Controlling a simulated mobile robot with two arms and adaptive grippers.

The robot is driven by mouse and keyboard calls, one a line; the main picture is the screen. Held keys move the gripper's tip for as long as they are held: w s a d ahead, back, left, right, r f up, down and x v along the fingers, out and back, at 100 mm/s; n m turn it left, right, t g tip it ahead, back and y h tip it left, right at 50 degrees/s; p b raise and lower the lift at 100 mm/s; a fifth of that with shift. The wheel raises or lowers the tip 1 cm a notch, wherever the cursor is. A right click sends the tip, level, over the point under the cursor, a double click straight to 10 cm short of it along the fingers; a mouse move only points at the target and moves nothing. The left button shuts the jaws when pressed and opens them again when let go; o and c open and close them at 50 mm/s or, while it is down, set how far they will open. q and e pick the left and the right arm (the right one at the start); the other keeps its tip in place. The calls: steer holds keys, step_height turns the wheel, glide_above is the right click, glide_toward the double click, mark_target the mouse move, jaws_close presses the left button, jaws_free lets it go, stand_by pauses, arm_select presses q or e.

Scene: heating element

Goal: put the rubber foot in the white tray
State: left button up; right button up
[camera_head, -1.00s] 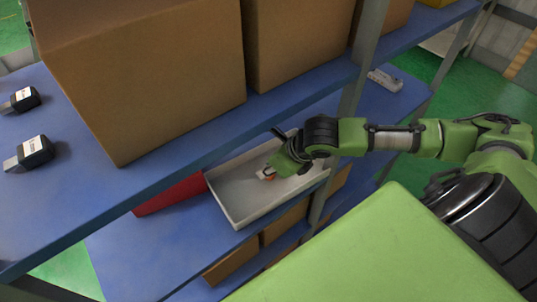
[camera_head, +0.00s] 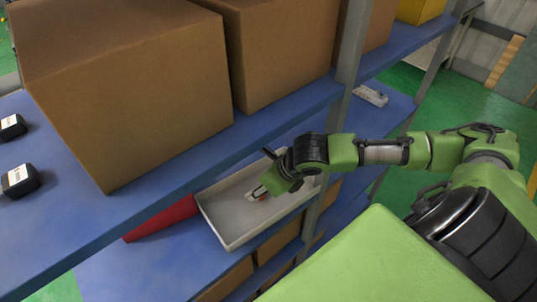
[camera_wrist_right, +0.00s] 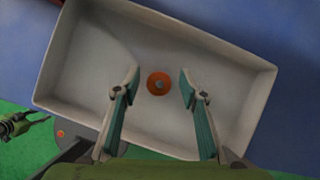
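The rubber foot (camera_wrist_right: 158,83) is a small orange disc with a dark centre. In the right wrist view it lies on the floor of the white tray (camera_wrist_right: 52,60), clear of the walls. The white tray (camera_head: 228,240) stands on the lower blue shelf in the head view. My right gripper (camera_wrist_right: 160,79) is open, with a fingertip on each side of the foot and a gap to both. In the head view my right gripper (camera_head: 259,192) reaches down into the tray; the foot is not clearly visible there.
A red bin (camera_head: 160,218) stands left of the tray. Large cardboard boxes (camera_head: 125,90) fill the upper shelf above it. A grey shelf post (camera_head: 352,45) rises close to my right arm. A white device (camera_head: 371,95) lies farther back on the lower shelf.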

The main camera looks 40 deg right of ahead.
steer(key=v, duration=1.1)
steer(key=shift+r, duration=0.15)
